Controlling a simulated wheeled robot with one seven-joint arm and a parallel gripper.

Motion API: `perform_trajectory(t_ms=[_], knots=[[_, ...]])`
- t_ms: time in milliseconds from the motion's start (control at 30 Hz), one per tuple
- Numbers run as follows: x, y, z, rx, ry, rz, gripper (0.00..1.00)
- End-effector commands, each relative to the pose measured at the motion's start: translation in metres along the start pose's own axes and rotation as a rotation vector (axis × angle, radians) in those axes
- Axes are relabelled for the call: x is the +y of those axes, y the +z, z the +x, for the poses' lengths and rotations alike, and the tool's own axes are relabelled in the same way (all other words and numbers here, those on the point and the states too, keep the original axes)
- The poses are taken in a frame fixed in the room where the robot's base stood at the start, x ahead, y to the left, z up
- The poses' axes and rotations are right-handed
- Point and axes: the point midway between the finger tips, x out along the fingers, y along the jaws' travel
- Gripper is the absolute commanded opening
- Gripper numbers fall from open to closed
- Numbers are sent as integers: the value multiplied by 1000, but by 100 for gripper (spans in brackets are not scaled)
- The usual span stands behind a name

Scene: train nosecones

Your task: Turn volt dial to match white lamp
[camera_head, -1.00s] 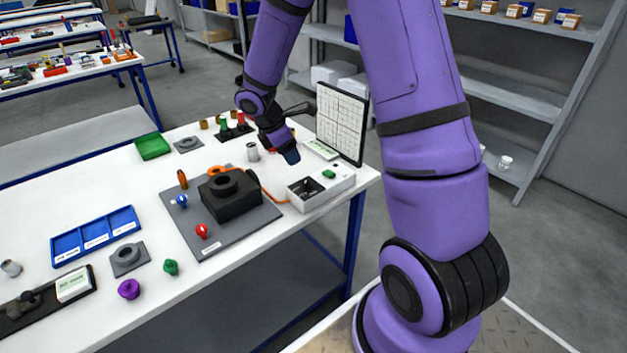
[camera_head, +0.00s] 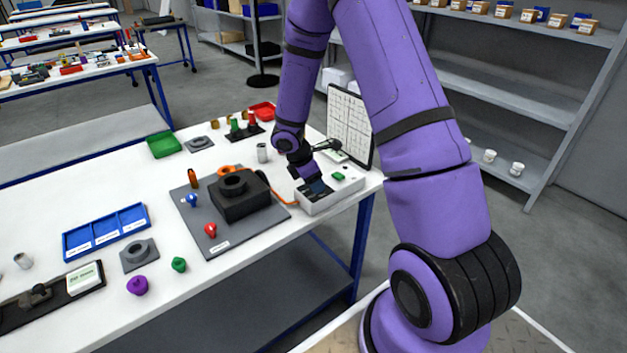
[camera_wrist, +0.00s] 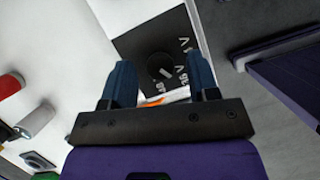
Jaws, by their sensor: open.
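The volt dial (camera_wrist: 160,66) is a round black knob with a pale pointer mark on a black panel with white voltage labels, seen in the wrist view. The panel is part of a white box (camera_head: 340,193) at the table's right end. My gripper (camera_wrist: 162,85) is open, its two blue fingers apart with the dial between and just beyond them in that view. In the head view my gripper (camera_head: 316,187) is over the box and hides the dial. I cannot make out a lit white lamp. A small green part (camera_head: 338,176) is on top of the box.
A grey board (camera_head: 205,240) with a black block (camera_head: 240,205) lies left of the box, joined by an orange cable (camera_head: 283,202). A white gridded panel (camera_head: 350,122) stands behind the box. A grey cylinder (camera_head: 262,152) stands nearby on the table.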

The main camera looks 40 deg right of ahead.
Motion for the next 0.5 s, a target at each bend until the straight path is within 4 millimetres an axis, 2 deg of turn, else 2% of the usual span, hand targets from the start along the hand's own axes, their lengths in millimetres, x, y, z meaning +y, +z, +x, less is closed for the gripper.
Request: perform_trajectory(t_ms=[233, 267, 433, 467, 500], knots=[[0, 0, 0, 0, 0, 0, 55], [0, 0, 0, 0, 0, 0, 50], [0, 0, 0, 0, 0, 0, 11], [0, 0, 0, 0, 0, 0, 6], [0, 0, 0, 0, 1, 0, 6]])
